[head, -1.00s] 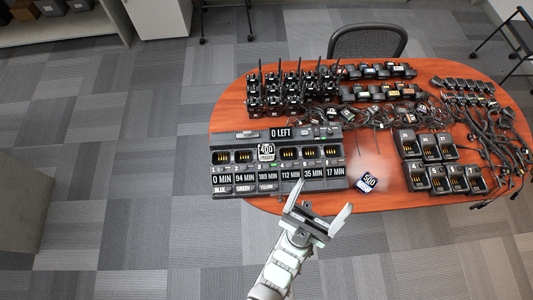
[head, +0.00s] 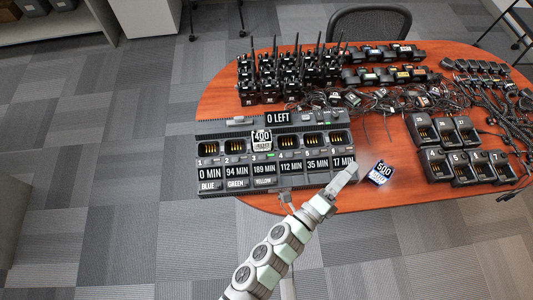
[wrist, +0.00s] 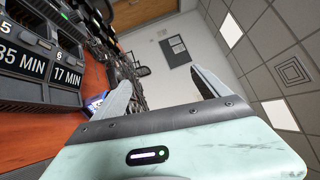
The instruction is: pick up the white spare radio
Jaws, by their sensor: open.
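A small white block labelled 400 (head: 262,140) stands in the third slot of the charger bank (head: 285,180) in the head view. A dark, blue and white block labelled 500 (head: 380,173) lies on the table right of the bank. I cannot tell for certain which is the spare radio. My gripper (head: 318,182) is open and empty over the bank's front right, with one finger pointing toward the 500 block. In the wrist view the fingers (wrist: 160,80) are apart, and a bluish-white piece (wrist: 96,103), likely the 500 block, is partly hidden by the left finger.
Several black radios with antennas (head: 290,75) stand behind the bank on the oval wooden table (head: 385,127). Batteries (head: 385,75), tangled cables (head: 480,105) and single chargers (head: 460,167) fill the right side. A chair (head: 370,22) stands behind. Some bare table surrounds the 500 block.

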